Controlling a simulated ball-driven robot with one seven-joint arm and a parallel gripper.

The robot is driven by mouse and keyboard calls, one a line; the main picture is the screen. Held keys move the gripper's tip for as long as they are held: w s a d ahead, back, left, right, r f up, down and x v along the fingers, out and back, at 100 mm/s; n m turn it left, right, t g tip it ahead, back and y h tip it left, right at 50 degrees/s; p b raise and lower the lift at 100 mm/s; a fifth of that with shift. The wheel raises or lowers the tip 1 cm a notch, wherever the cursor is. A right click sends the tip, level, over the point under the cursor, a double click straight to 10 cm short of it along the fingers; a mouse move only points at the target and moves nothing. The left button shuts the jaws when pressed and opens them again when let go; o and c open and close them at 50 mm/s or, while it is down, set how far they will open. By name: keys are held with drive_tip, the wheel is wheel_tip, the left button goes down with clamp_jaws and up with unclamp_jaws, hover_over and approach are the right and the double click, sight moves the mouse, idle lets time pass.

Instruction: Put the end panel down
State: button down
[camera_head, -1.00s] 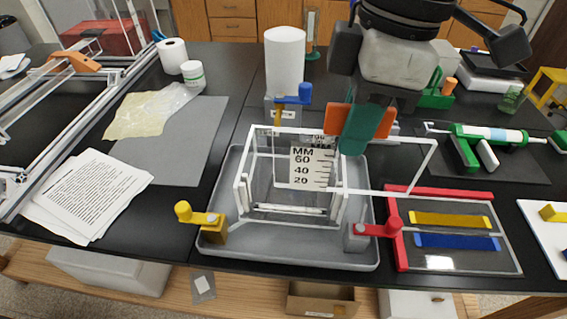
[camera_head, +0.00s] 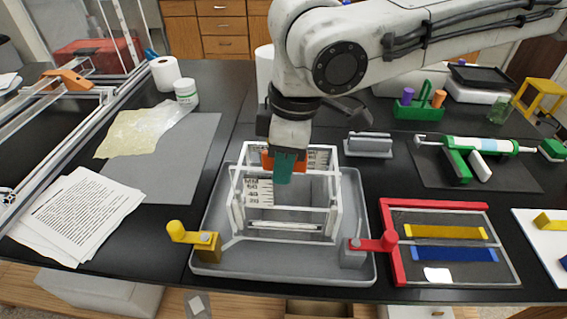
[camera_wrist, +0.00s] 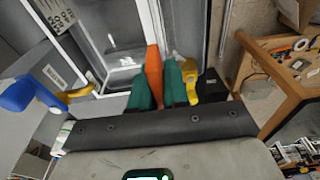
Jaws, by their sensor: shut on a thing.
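The end panel (camera_head: 260,192) is a clear sheet with a white rim and a black-and-white MM scale on its left side. My gripper (camera_head: 284,170), with orange and teal fingers, is shut on its upper edge. The panel looks roughly upright, inside or against the white-edged frame (camera_head: 236,212) in the grey tray (camera_head: 205,255). I cannot tell whether its lower edge touches the tray. The wrist view shows the fingers (camera_wrist: 160,65) beside white rims; the grip itself is partly hidden.
A yellow clamp (camera_head: 200,240) and a red clamp (camera_head: 370,245) stand at the tray's front corners. A blue clamp (camera_wrist: 30,95) shows in the wrist view. A red-edged plate (camera_head: 445,272) lies right of the tray; papers (camera_head: 75,215) lie left.

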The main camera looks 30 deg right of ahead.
drive_tip(key=shift+f, duration=0.15)
drive_tip(key=shift+f, duration=0.35)
drive_tip(key=shift+f, duration=0.2)
drive_tip(key=c, duration=1.1)
unclamp_jaws()
drive_tip(key=shift+r, duration=0.1)
drive_tip(key=r, duration=0.8)
drive_tip(key=s+d+r+p, duration=0.1)
drive_tip(key=r, duration=0.4)
